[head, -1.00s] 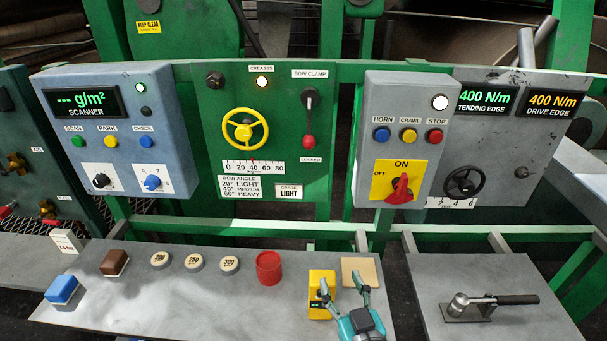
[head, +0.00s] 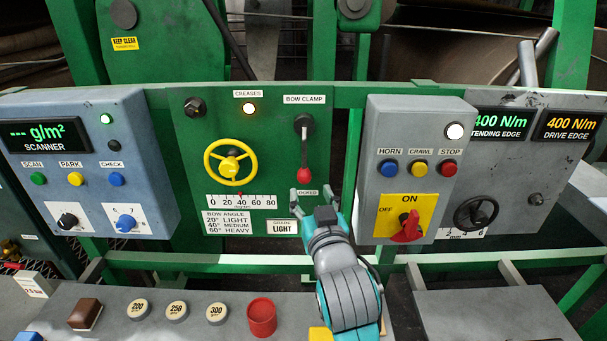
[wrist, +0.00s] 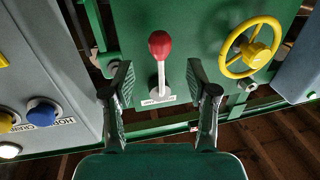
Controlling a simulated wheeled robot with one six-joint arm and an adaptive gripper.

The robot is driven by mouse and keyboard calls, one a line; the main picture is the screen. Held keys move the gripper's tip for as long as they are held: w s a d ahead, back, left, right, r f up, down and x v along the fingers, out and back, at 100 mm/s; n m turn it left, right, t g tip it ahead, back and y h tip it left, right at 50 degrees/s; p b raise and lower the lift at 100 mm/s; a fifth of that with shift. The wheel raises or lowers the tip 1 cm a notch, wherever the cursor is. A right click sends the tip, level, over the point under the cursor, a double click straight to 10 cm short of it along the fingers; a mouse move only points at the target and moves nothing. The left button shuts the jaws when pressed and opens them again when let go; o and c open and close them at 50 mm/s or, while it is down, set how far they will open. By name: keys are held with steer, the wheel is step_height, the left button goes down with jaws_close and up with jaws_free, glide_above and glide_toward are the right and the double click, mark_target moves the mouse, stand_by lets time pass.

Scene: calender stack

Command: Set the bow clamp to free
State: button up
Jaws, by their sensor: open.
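The bow clamp lever (head: 304,150) is on the green panel, under the BOW CLAMP label (head: 304,99). Its red knob (head: 304,174) hangs down, just above the partly hidden LOCKED label (head: 309,193). My gripper (head: 312,196) is open and empty, just below and in front of the knob. In the wrist view, which looks upside down, the red knob (wrist: 160,44) shows between and beyond the two spread fingers (wrist: 159,72). Neither finger appears to touch the lever.
The yellow handwheel (head: 231,163) is left of the lever. The grey box with HORN, CRAWL and STOP buttons (head: 419,168) and a red rotary switch (head: 406,226) stands to the right. A red cup (head: 262,318) is on the grey table below.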

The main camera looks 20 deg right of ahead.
mark_target(306, 180)
steer(key=w, duration=0.5)
steer(key=w+d, duration=0.1)
steer(key=w, duration=0.2)
jaws_close()
